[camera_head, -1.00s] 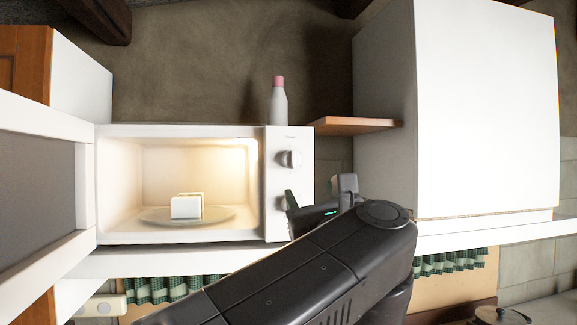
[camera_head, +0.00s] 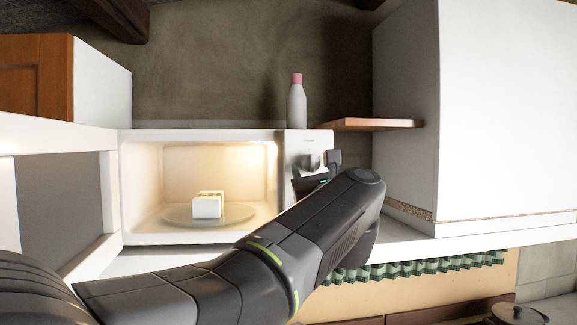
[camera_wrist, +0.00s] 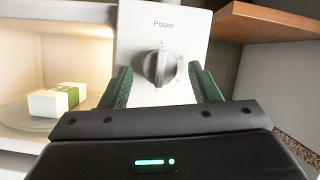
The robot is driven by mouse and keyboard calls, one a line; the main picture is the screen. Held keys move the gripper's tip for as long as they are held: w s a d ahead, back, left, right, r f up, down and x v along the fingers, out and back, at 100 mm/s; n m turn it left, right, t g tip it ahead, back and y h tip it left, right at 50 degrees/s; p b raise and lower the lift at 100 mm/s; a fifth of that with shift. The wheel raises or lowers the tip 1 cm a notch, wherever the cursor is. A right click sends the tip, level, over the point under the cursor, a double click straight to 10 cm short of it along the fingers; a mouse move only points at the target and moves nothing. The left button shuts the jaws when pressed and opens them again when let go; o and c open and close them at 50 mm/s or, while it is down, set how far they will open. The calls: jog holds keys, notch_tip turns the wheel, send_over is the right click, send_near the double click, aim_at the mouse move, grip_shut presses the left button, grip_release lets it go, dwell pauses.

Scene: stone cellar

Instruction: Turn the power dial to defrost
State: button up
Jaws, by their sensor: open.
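The power dial (camera_wrist: 159,68) is a round grey knob under the word "Power" on the microwave's white panel (camera_wrist: 185,25). In the wrist view its grip bar stands about upright. My gripper (camera_wrist: 165,85) is open, with its green-padded fingers below the dial, one to each side, and the dial shows between them, seemingly not touched. In the head view the dial (camera_head: 308,161) sits high on the panel, and my gripper (camera_head: 318,175) is close to it. My gripper and arm hide the lower part of the panel. The microwave (camera_head: 200,137) is lit inside and its door (camera_head: 108,185) stands open at the left.
A white box with a green band (camera_head: 207,206) lies on the glass turntable (camera_head: 240,212). A white bottle with a pink cap (camera_head: 297,103) stands on top of the microwave. A wooden shelf (camera_head: 375,124) and white cabinet (camera_head: 500,110) stand close on the right.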

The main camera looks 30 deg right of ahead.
jog(key=c, duration=1)
